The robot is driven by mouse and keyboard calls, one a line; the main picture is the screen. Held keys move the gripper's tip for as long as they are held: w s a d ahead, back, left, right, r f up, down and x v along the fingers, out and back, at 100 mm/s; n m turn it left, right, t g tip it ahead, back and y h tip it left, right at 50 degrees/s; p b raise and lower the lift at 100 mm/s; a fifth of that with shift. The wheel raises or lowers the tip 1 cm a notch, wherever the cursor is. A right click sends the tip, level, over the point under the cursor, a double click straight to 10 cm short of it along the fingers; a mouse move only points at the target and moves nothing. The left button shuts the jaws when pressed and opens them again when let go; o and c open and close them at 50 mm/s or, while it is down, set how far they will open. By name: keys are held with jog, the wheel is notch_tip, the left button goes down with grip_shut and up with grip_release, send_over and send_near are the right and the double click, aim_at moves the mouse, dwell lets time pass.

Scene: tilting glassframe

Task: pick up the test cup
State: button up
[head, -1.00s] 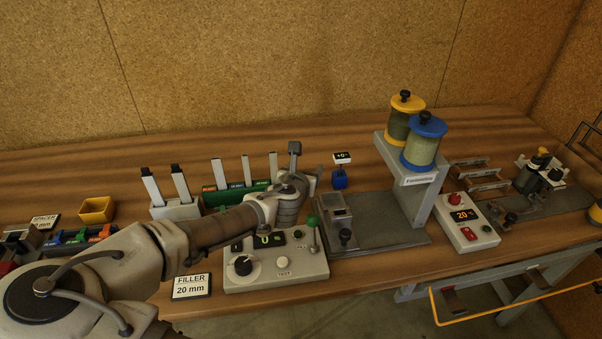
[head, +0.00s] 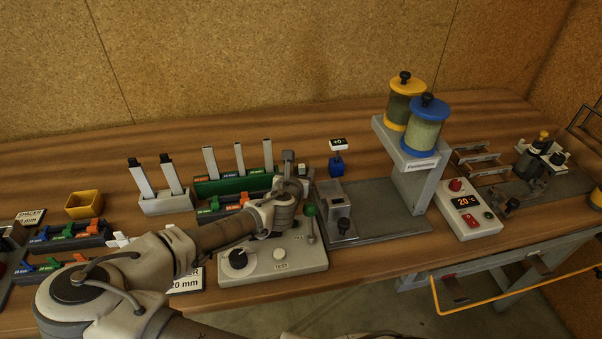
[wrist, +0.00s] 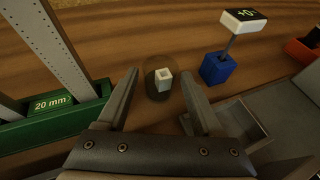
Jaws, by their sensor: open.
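In the head view a small pale top (head: 302,169), probably the same cup, shows just beyond my gripper (head: 293,176). In the wrist view my gripper (wrist: 158,76) is open, with one finger on each side of the cup in the picture. There is a visible gap on both sides, and nothing is held. I cannot tell how high the fingertips are above the bench.
A blue block with a "+0" sign (wrist: 216,68) stands close right of the cup. A green gauge rack (wrist: 50,117) with upright strips is on the left. A grey fixture (head: 340,207) stands to the right, and a control box (head: 273,262) lies in front. Bench behind the cup is clear.

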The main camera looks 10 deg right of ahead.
aim_at(303, 163)
jog(key=x, duration=0.5)
jog(key=shift+w+d+f, duration=0.1)
jog(key=shift+w+f, duration=0.05)
jog(key=shift+w, duration=0.1)
grip_shut()
